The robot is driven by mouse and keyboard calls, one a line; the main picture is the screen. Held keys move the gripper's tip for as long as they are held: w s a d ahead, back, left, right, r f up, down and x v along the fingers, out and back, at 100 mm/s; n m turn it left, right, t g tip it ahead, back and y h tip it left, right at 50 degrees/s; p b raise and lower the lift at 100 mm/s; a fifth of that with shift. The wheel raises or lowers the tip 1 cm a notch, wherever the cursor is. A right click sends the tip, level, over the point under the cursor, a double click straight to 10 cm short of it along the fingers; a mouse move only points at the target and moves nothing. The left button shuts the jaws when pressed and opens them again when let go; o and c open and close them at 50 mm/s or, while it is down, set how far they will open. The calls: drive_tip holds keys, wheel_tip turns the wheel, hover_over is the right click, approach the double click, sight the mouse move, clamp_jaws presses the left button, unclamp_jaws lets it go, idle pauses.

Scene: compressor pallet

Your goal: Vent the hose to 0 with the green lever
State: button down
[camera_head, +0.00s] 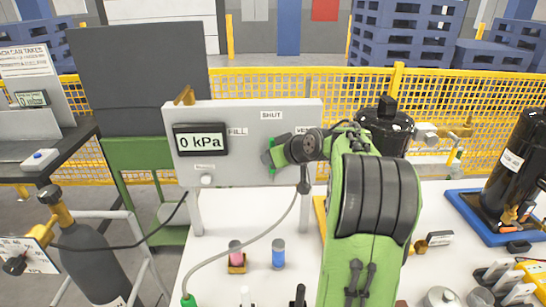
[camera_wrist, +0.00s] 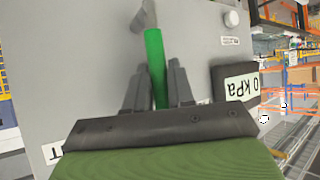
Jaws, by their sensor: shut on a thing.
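The grey panel (camera_head: 250,115) carries a black gauge (camera_head: 201,139) that reads 0 kPa. SHUT is marked at the panel's top middle, FILL at left of it, and a partly covered label starting "VE" at right. The green lever (camera_wrist: 155,55) lies between the two dark fingers of my gripper (camera_wrist: 157,72), which is shut on it. In the head view my gripper (camera_head: 268,153) is at the panel's middle, and it and my arm hide most of the lever. The gauge also shows upside down in the wrist view (camera_wrist: 238,82).
A pale hose (camera_head: 245,243) runs from below the panel to a green fitting (camera_head: 188,300). A pink-topped piece (camera_head: 236,256) and a blue cylinder (camera_head: 278,253) stand on the white table. A black compressor (camera_head: 386,126) stands behind my arm; another (camera_head: 510,165) sits at right.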

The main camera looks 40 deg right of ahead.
drive_tip(key=c, duration=1.3)
unclamp_jaws()
drive_tip(key=shift+c, duration=0.2)
drive_tip(key=p+v, duration=0.2)
drive_tip(key=v, duration=1.3)
drive_tip(key=shift+s+r+p, duration=0.2)
drive_tip(key=shift+s+p, duration=0.15)
